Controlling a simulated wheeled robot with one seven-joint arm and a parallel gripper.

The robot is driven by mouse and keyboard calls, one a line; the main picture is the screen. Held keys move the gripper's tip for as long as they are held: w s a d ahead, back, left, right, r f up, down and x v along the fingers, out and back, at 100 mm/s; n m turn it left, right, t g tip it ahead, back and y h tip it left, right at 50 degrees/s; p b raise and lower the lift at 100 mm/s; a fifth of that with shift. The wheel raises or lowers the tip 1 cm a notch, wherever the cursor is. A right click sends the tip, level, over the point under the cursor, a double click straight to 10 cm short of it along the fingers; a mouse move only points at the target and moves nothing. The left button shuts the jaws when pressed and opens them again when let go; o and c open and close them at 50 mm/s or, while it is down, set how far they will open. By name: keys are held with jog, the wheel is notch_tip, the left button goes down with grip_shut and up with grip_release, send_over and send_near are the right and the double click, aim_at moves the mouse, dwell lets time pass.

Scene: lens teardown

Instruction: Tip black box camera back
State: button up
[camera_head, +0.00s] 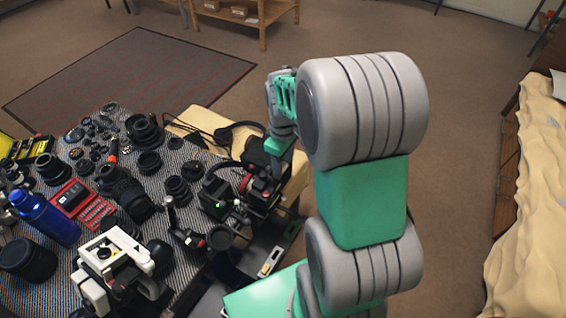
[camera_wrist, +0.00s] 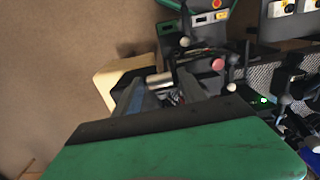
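A black boxy device with a small green light (camera_head: 216,196), which looks like the black box camera, stands near the right edge of the striped cloth. A green light on a dark body (camera_wrist: 264,101) also shows at the right of the wrist view. My gripper (camera_wrist: 161,84) points down beside it, to its right in the head view. The two fingers are apart, over a dark object with a silver cylinder (camera_wrist: 159,80). I cannot tell whether they touch it. The fingertips are hidden in the head view.
The striped cloth (camera_head: 180,158) is crowded with lenses, a blue bottle (camera_head: 47,218), a red case (camera_head: 82,206) and a white-and-black device (camera_head: 112,268). Cables (camera_head: 195,130) lie at the table's far edge. Open carpet (camera_head: 460,120) lies to the right.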

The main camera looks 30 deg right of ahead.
jog(key=c, duration=0.5)
jog(key=shift+r, duration=0.1)
grip_shut()
jog(key=shift+d, duration=0.1)
jog(key=shift+w+r, duration=0.1)
